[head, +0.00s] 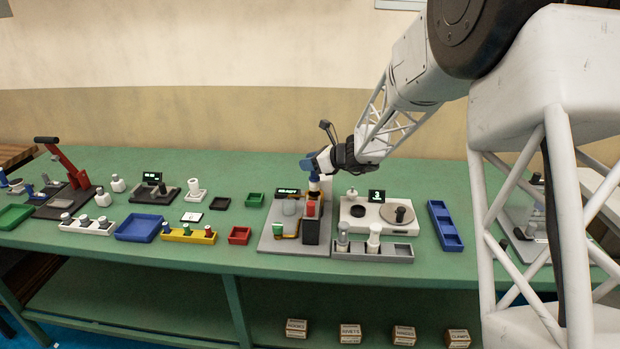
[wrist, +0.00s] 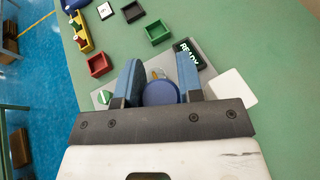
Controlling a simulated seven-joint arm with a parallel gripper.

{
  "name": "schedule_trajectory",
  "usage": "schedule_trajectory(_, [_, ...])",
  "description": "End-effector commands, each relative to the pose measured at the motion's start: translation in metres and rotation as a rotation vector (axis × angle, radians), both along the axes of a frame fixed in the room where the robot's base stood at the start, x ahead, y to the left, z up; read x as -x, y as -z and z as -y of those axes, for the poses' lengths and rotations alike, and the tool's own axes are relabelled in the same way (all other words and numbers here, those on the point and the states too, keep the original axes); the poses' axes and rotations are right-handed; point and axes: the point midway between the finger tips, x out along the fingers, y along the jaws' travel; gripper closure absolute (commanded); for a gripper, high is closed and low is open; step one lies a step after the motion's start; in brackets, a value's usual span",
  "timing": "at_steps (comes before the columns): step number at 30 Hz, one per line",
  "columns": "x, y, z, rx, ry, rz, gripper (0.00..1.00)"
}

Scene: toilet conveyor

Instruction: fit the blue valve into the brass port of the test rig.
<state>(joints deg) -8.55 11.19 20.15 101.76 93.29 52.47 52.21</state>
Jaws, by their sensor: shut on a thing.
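My gripper (head: 312,164) is over the right part of the test rig (head: 268,243), pointing down. In the wrist view my gripper (wrist: 161,60) has its two blue fingers on either side of the round blue valve (wrist: 161,93), shut on it. In the head view the blue valve (head: 314,177) shows just under the fingers, with a pale part below it, above the rig's black block and red cylinder (head: 310,208). A small brass piece (wrist: 153,75) shows just beyond the valve; the port's mouth is hidden. I cannot tell whether the valve touches the port.
The rig's display (wrist: 188,52) reads READY. A white device with a round plate (head: 379,217) and a grey tray with cylinders (head: 387,252) stand close to the right. A red bin (head: 239,235) and a yellow rack (head: 188,238) stand to the left. A blue divided tray (head: 444,225) is further right.

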Motion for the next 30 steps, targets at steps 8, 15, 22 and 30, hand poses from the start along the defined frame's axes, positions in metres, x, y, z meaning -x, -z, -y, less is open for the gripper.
schedule_trajectory(8, [0.0, 0.012, 0.0, -0.001, 0.0, 0.001, 1.0])
schedule_trajectory(15, [0.0, 0.013, 0.0, -0.001, 0.0, 0.001, 1.0])
schedule_trajectory(22, [0.0, 0.033, 0.0, 0.0, -0.001, -0.002, 1.0])
schedule_trajectory(30, [0.0, 0.049, 0.0, 0.0, 0.001, 0.002, 1.0])
